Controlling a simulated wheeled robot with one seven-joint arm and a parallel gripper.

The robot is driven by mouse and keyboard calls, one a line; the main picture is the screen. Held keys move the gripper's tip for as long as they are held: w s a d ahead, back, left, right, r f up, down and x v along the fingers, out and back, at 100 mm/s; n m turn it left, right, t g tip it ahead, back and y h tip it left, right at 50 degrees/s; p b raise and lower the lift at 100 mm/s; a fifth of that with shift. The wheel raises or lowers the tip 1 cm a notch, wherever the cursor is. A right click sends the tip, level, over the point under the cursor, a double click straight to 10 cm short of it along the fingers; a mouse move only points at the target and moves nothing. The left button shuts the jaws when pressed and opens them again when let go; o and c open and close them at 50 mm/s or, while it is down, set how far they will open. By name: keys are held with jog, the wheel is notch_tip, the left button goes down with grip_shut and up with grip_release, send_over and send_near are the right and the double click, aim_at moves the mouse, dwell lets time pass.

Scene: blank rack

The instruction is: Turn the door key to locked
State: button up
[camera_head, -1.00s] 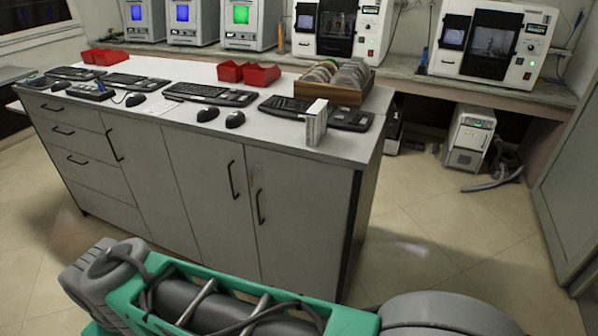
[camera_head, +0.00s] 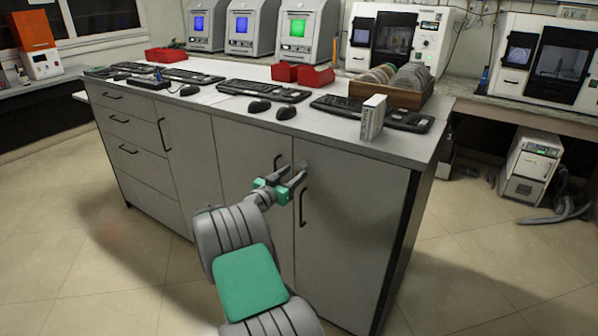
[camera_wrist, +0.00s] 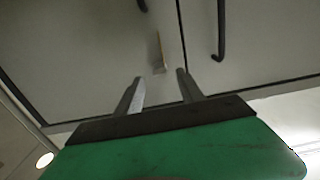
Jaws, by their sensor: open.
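The door key (camera_wrist: 159,67) shows in the wrist view as a small pale piece with a thin orange-yellow strip, on a grey cabinet door beside the seam between two doors. In the head view my gripper is in front of the key's area, and I cannot make the key out clearly. My gripper (camera_head: 294,172) is near the upper part of the cabinet doors. In the wrist view my gripper (camera_wrist: 159,77) is open and empty, with one finger on each side of the key in the picture. Contact and the key's exact angle cannot be told.
The right door (camera_head: 350,230) has a dark handle (camera_head: 302,207) close below my gripper. Another handle (camera_head: 277,163) is just left of it. The worktop (camera_head: 330,128) above holds keyboards, mice, red bins and a white box (camera_head: 372,117). Open floor lies around the cabinet.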

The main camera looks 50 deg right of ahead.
jog(key=d, duration=0.4)
jog(key=shift+w, duration=0.25)
grip_shut()
